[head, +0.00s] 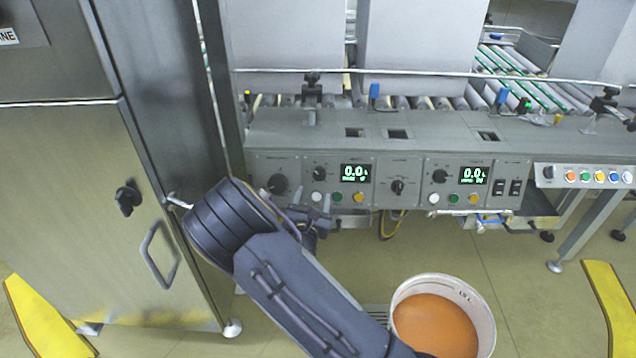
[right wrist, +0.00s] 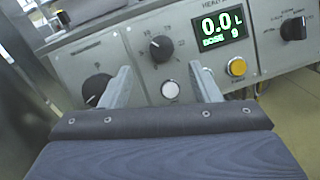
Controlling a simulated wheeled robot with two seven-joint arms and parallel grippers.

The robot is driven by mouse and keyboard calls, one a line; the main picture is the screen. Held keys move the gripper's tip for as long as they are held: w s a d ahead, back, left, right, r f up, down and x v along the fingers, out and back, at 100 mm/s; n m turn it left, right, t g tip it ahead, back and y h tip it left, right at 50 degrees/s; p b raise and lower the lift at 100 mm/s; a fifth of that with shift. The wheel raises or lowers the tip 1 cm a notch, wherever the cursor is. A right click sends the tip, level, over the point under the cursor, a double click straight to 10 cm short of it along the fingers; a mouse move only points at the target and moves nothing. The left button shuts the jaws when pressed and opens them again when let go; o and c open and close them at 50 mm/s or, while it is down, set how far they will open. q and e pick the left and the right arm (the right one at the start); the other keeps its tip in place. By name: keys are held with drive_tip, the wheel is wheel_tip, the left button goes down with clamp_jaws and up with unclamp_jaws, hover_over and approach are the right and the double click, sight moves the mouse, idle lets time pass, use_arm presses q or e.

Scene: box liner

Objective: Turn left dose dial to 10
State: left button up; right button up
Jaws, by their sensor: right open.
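The left dose dial (head: 320,174) is a small black knob on the grey control panel, left of the left green display (head: 355,173). In the right wrist view the dial (right wrist: 161,48) shows ahead, and the display (right wrist: 218,28) reads 0.0 L with DOSE 9 below. My right gripper (head: 312,203) is just in front of the panel, partly hidden behind its own wrist. In the right wrist view its two grey fingers (right wrist: 163,78) are spread, empty, with the dial beyond and above the gap between their tips. My left gripper is not in view.
A larger black knob (head: 277,184) sits left of the dial. A white button (right wrist: 170,90) lies below it, and a yellow button (right wrist: 236,66) is to the right. A similar right dial (head: 439,176) is further along. A steel cabinet (head: 90,200) stands close left; an orange-filled bucket (head: 488,310) is below.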

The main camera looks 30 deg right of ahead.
sight(320, 175)
drive_tip(key=b+x, duration=0.1)
drive_tip(key=x, duration=0.6)
drive_tip(key=shift+d, duration=0.2)
drive_tip(key=shift+c, duration=0.5)
drive_tip(key=c, duration=0.9)
drive_tip(key=shift+r+m+g, duration=0.15)
drive_tip(key=shift+m+g, duration=0.15)
drive_tip(key=shift+m, duration=0.3)
drive_tip(key=shift+m+h, duration=0.3)
drive_tip(key=shift+m, duration=0.3)
drive_tip(key=shift+m+g, duration=0.5)
drive_tip(key=shift+m, duration=0.4)
drive_tip(key=shift+a, duration=0.1)
drive_tip(key=o, duration=1)
